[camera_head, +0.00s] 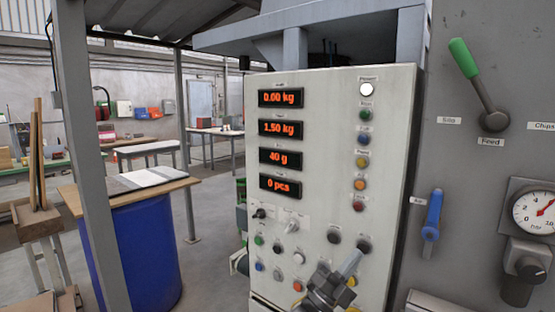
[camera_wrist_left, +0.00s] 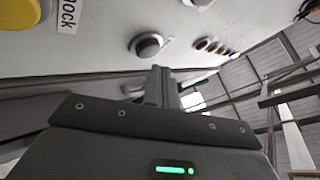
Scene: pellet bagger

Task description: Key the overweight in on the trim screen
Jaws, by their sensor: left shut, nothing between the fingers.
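The pale control panel (camera_head: 325,215) carries four orange-lit readouts. From top to bottom they read 0.00 kg (camera_head: 281,98), 1.50 kg (camera_head: 281,129), 40 g (camera_head: 281,157) and 0 pcs (camera_head: 281,187). Their small labels are too blurred to read. My left gripper (camera_head: 352,263) is shut and empty in front of the panel's lower right, just below a dark round button (camera_head: 363,245). In the left wrist view its closed fingers (camera_wrist_left: 162,75) point up toward a dark button (camera_wrist_left: 148,45); contact cannot be told. My right gripper is not in view.
A column of coloured buttons and lamps (camera_head: 361,159) runs down the panel's right side. Right of it are a green-handled Feed lever (camera_head: 474,80), a blue valve handle (camera_head: 433,215) and a gauge (camera_head: 541,212). A blue drum (camera_head: 140,255) stands left.

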